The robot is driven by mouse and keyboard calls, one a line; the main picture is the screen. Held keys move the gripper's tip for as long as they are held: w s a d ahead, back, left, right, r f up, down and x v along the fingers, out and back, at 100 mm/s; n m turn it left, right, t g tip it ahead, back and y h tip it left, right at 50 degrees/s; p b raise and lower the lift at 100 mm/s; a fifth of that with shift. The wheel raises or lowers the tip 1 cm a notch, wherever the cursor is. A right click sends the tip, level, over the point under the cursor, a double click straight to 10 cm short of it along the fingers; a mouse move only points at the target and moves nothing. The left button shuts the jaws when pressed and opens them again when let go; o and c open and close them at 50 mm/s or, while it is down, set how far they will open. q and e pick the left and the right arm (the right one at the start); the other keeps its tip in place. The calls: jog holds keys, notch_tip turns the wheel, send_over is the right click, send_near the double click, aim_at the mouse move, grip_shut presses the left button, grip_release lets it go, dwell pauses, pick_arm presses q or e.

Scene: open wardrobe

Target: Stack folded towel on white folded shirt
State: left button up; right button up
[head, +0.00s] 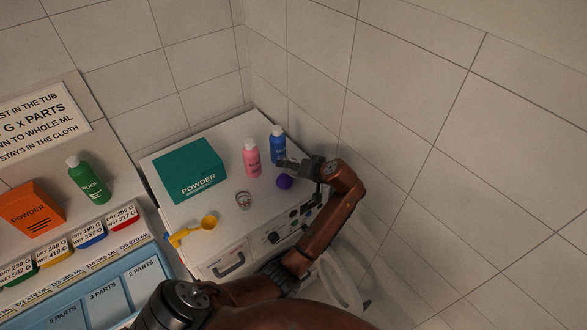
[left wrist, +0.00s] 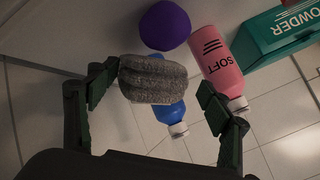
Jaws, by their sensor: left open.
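No white folded shirt shows in either view, and nothing I can name surely as a folded towel. A grey, rough cloth-like bundle (left wrist: 153,80) lies between the fingers of my left gripper (left wrist: 160,80) in the left wrist view. The right-hand finger is apart from it; I cannot tell whether the left-hand one touches it. In the head view my left gripper (head: 296,166) is beside a purple ball (head: 285,182) and the blue bottle (head: 278,147). The bundle cannot be made out clearly there. My right gripper is not in view.
A white appliance top (head: 180,212) holds a green powder box (head: 190,170), a pink bottle (head: 252,158), a small ring-like item (head: 243,200) and a yellow scoop (head: 207,222). An orange box (head: 32,209) and green bottle (head: 88,180) stand left. Tiled walls close the back and right.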

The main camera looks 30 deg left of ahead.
pick_arm(q)
jog(key=b+v, duration=0.2)
jog(key=v, duration=1)
jog(key=shift+r, duration=0.2)
